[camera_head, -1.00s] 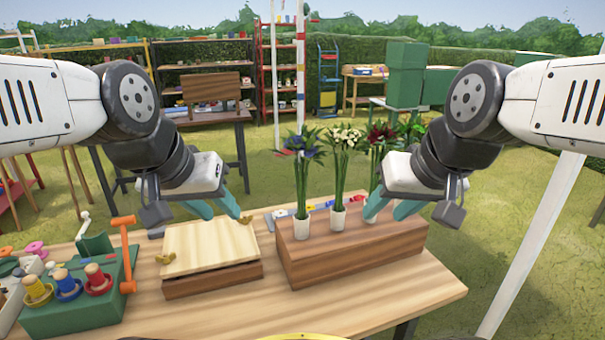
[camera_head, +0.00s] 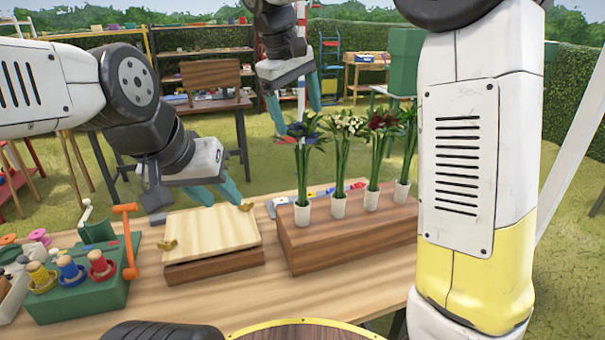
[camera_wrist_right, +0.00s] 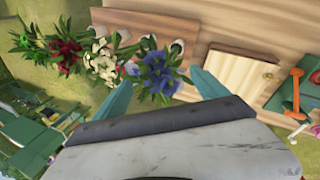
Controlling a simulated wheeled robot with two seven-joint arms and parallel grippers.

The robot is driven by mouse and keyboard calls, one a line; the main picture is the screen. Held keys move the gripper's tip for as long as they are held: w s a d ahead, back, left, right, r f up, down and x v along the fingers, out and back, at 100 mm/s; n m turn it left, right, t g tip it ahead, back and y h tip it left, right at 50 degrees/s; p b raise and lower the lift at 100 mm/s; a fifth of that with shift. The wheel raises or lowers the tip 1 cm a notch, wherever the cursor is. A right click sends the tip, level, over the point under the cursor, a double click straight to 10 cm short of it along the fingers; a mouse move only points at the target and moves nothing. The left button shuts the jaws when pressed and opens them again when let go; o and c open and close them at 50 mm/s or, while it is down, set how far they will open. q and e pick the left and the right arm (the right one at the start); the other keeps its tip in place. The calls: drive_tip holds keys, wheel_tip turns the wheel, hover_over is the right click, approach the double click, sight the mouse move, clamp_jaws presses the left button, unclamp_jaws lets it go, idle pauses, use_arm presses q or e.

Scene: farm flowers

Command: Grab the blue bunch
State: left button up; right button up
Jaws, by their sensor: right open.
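The blue bunch (camera_head: 305,131) stands upright in a white cup at the left end of a wooden block (camera_head: 350,236). In the right wrist view the blue bunch (camera_wrist_right: 159,74) lies between and beyond the fingers. My right gripper (camera_head: 296,112) is open, with its teal fingers pointing down just above the blue flowers. It also shows in the right wrist view (camera_wrist_right: 163,95), with nothing clearly held. My left gripper (camera_head: 215,193) hangs over the lidded wooden box, its teal fingers apart and empty.
White (camera_head: 343,124), red (camera_head: 381,122) and green bunches stand in cups to the right on the same block. A wooden box (camera_head: 212,235) is left of the block. A green stand with colored spools (camera_head: 90,292) is at the far left. The table front is clear.

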sight(302, 137)
drive_tip(key=shift+w+a+f, duration=0.1)
drive_tip(key=shift+w+a, duration=0.2)
drive_tip(key=shift+a, duration=0.3)
drive_tip(key=shift+w+f, duration=0.1)
drive_tip(key=shift+f, duration=0.1)
drive_tip(key=x, duration=0.7)
drive_tip(key=shift+w+d, duration=0.25)
drive_tip(key=shift+d, duration=0.15)
clamp_jaws()
